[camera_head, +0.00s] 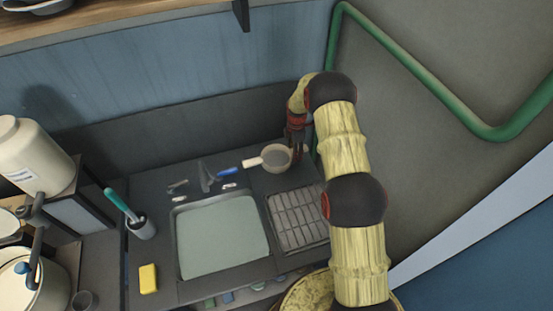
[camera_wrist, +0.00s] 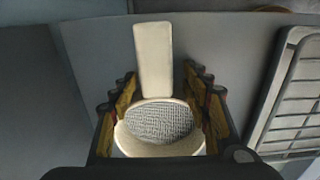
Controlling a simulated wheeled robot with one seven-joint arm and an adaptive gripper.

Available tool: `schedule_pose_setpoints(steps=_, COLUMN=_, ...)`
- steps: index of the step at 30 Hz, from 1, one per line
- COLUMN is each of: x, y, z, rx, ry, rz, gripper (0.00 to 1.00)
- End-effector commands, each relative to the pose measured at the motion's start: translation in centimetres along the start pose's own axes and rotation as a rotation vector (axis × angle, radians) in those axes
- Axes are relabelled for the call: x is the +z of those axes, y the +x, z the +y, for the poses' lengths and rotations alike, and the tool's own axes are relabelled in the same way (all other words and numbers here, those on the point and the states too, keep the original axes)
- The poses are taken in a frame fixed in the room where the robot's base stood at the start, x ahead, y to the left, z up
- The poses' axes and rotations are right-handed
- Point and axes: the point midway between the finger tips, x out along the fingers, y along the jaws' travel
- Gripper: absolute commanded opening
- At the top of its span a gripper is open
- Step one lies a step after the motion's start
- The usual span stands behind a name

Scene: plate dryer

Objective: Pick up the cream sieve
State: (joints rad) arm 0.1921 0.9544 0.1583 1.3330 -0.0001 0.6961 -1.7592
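The cream sieve (camera_head: 275,158) lies on the dark counter behind the drying rack, its flat handle pointing left in the head view. In the wrist view the sieve (camera_wrist: 158,128) shows its round mesh bowl, with the cream handle pointing up the picture. My gripper (camera_head: 297,150) reaches down at the sieve's right side in the head view. In the wrist view my gripper (camera_wrist: 160,105) has its two fingers spread apart, one on each side of the bowl. The fingers look very near the rim; I cannot tell whether they touch it.
A slatted drying rack (camera_head: 297,219) stands just in front of the sieve. The sink (camera_head: 222,236) is to its left. A yellow sponge (camera_head: 148,278) and a grey cup (camera_head: 142,228) stand further left. The wall is close behind.

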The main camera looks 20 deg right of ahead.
Motion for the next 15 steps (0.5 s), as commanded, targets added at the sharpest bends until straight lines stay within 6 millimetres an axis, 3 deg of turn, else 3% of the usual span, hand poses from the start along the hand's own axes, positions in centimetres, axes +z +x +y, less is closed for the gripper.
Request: schedule_pose_setpoints(steps=15, x=-0.01, y=0.0, z=0.0, rx=0.0, ry=0.0, rz=0.0, gripper=0.16)
